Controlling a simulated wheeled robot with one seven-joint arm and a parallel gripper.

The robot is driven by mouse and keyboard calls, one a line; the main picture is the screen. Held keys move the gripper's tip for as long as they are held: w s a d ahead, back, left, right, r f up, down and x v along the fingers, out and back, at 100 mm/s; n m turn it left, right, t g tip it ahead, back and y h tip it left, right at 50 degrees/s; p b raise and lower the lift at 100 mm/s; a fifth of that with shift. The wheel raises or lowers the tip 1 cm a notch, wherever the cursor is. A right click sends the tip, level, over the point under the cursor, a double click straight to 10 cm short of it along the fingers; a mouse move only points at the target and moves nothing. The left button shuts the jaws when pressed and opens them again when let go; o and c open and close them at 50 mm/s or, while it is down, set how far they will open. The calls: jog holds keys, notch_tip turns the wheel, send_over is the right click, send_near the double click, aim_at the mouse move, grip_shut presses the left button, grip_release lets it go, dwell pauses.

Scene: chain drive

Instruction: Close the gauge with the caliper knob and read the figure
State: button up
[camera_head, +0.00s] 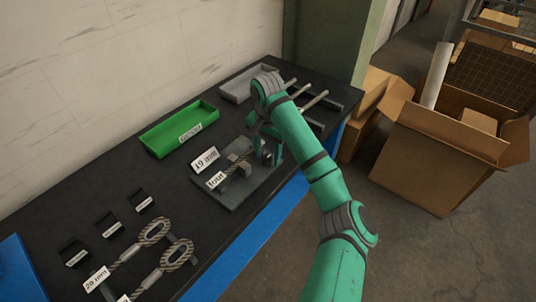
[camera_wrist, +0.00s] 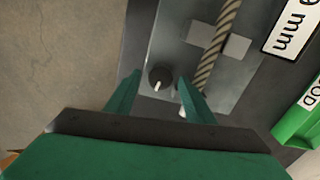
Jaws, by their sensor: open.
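The gauge (camera_head: 236,202) is a grey plate on the dark bench, with a twisted rope (camera_wrist: 217,45) lying across it. Pale grey jaw blocks (camera_wrist: 238,45) stand on either side of the rope in the wrist view. The caliper knob (camera_wrist: 160,75) is small, round and dark with a white pointer mark. My gripper (camera_wrist: 159,80) is open, its green fingers on either side of the knob; I cannot tell whether they touch it. In the head view my gripper (camera_head: 265,150) is over the right side of the gauge and hides the knob. No caliper readout is legible.
A card (camera_head: 205,160) reading 19 mm stands behind the gauge. A green tray (camera_head: 165,138) is beyond it. Rope loops (camera_head: 154,231) and small black holders (camera_head: 110,226) lie at the near left. A grey tray (camera_head: 236,92) and rods (camera_head: 314,101) are behind my arm. Cardboard boxes (camera_head: 425,165) stand right.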

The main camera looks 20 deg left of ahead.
aim_at(267, 157)
notch_tip(267, 157, up, 11)
jog(key=shift+f, duration=0.2)
dwell(0.6)
jog(key=f+n, duration=0.3)
jog(key=n, duration=0.3)
jog(key=f+n, duration=0.4)
jog(key=n, duration=0.2)
jog(key=f+n, duration=0.4)
jog(key=n, duration=0.2)
jog(key=shift+s+a+f, duration=0.1)
jog(key=shift+s, duration=0.1)
jog(key=shift+c, duration=0.7)
jog(key=c, duration=0.9)
